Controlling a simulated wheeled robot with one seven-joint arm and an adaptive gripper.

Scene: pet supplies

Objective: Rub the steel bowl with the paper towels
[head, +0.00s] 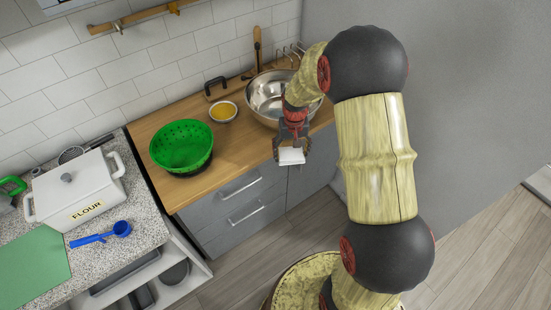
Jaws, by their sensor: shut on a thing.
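The steel bowl (265,90) stands on the wooden counter near the wall, partly hidden behind my arm. My gripper (292,150) points down in front of the counter's front edge, nearer to me than the bowl. It is shut on a small white block-like bundle, which looks like the paper towels (291,157). The bundle appears apart from the bowl. The far fingers and the bowl's right side are partly covered by my arm.
A green colander (181,146) and a small bowl of yellow food (223,111) stand left of the steel bowl. A white flour box (75,190) and a blue scoop (103,233) are on the speckled counter (150,220). Grey drawers (236,205) are below.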

